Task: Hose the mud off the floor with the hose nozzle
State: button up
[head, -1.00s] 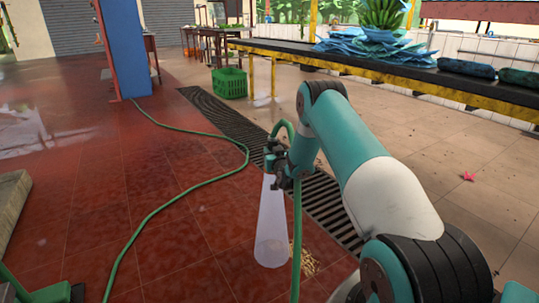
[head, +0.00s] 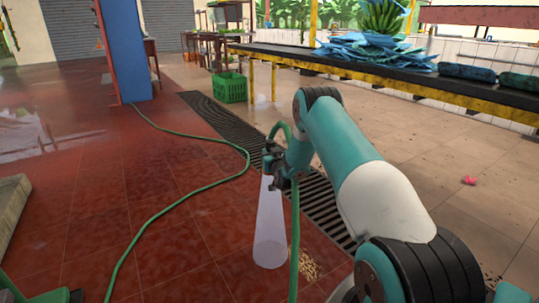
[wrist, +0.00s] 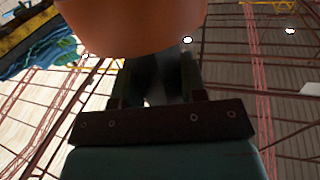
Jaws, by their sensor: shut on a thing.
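My gripper (head: 275,168) is shut on the hose nozzle (head: 268,160), which points down above the floor. A pale, see-through cone of spray (head: 270,235) widens from it to the red tiles. A tan, grainy patch of mud (head: 309,266) lies just right of the spray's foot, partly behind the hanging green hose (head: 295,240). In the wrist view, my dark gripper fingers (wrist: 155,80) are in shadow, and a large rounded orange-brown shape (wrist: 130,25) fills the top; I cannot tell what it is.
The hose (head: 190,198) trails across the red floor towards a blue pillar (head: 125,50). A drain grate (head: 220,117) runs beside my gripper. A green crate (head: 229,88) stands farther back. A long black-topped table (head: 340,62) is at the back right. Red floor at left is mostly open.

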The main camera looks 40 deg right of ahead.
jog(key=shift+s+d+f+b, duration=0.1)
jog(key=shift+d+f+b, duration=0.05)
jog(key=shift+d+b, duration=0.45)
jog(key=s+d+b, duration=0.1)
jog(key=d+b, duration=0.4)
jog(key=d, duration=0.2)
jog(key=shift+s+r, duration=0.2)
dwell(0.7)
jog(key=s+a+b, duration=0.2)
jog(key=s+b, duration=0.8)
jog(key=s, duration=0.1)
jog(key=s+a+b, duration=0.2)
jog(key=s+b, duration=0.9)
jog(key=shift+s+a, duration=0.2)
jog(key=shift+s, duration=0.2)
dwell(0.9)
